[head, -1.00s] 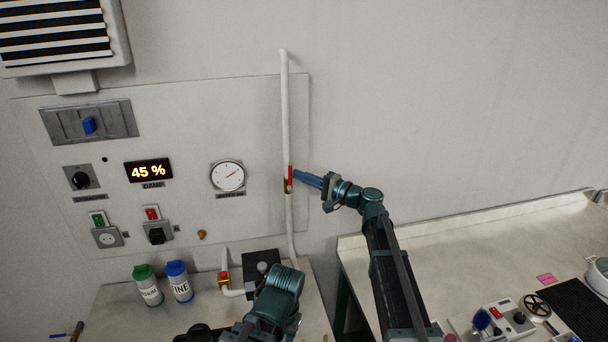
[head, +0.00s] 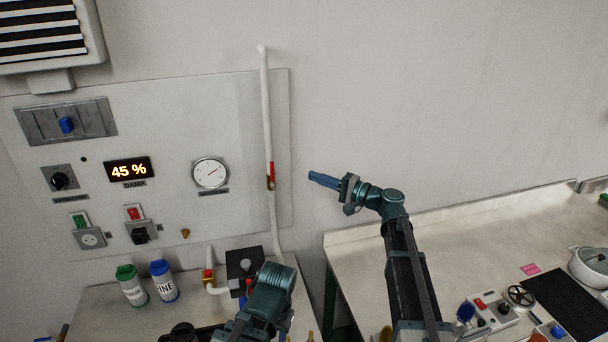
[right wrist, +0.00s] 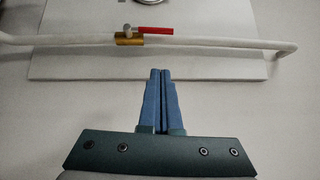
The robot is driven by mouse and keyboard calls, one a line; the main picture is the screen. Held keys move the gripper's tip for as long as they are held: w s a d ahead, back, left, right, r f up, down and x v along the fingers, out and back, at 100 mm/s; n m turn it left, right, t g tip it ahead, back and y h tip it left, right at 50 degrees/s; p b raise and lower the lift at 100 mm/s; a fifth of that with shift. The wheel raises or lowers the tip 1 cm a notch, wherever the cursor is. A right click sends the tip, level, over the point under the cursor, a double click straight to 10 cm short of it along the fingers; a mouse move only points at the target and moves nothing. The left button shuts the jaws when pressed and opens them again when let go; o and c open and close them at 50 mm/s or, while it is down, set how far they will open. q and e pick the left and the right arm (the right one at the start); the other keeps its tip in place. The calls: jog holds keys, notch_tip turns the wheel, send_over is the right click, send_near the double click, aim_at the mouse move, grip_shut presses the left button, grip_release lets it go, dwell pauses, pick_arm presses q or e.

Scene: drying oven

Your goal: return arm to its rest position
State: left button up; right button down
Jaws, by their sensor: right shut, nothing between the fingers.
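My right gripper (head: 322,180) is shut and empty, held in the air in front of the wall to the right of the white pipe. Its blue fingers (right wrist: 161,105) lie side by side in the right wrist view, apart from the pipe. The pipe's brass valve (right wrist: 129,39) has a red handle (right wrist: 154,30), which lies along the pipe. The red handle also shows in the head view (head: 271,169). My left arm (head: 268,292) shows at the bottom of the head view; its fingers cannot be made out.
The wall panel (head: 230,120) carries a 45 % display (head: 129,169), a dial gauge (head: 210,173) and switches. Two bottles, green-capped (head: 131,286) and blue-capped (head: 163,281), stand on the left bench. The right bench (head: 460,245) holds a pot (head: 590,266) and a black mat (head: 570,301). Air around the right gripper is clear.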

jog(key=s+a+f+n+g+h+b, duration=0.1)
jog(key=s+a+f+n+g+h, duration=0.3)
jog(key=s+f, duration=0.45)
jog(key=s+a+f+n+g+h+b, duration=0.1)
jog(key=s+a+f+n+g, duration=0.1)
jog(key=s+a+f+g, duration=0.45)
jog(key=s+d+f+n+h, duration=0.1)
jog(key=s+d+f+h, duration=0.2)
jog(key=s, duration=0.4)
jog(key=s+d+f+n+h+b, duration=0.1)
jog(key=s+d+f+n+h, duration=0.1)
jog(key=s+f+h, duration=0.3)
jog(key=s+d+f+n+h+b, duration=0.1)
jog(key=s+d+f+h, duration=0.3)
jog(key=s, duration=0.4)
jog(key=shift+s+d+f+n, duration=0.15)
jog(key=shift+s+d+n, duration=0.15)
jog(key=shift+n, duration=0.1)
jog(key=shift+t, duration=0.25)
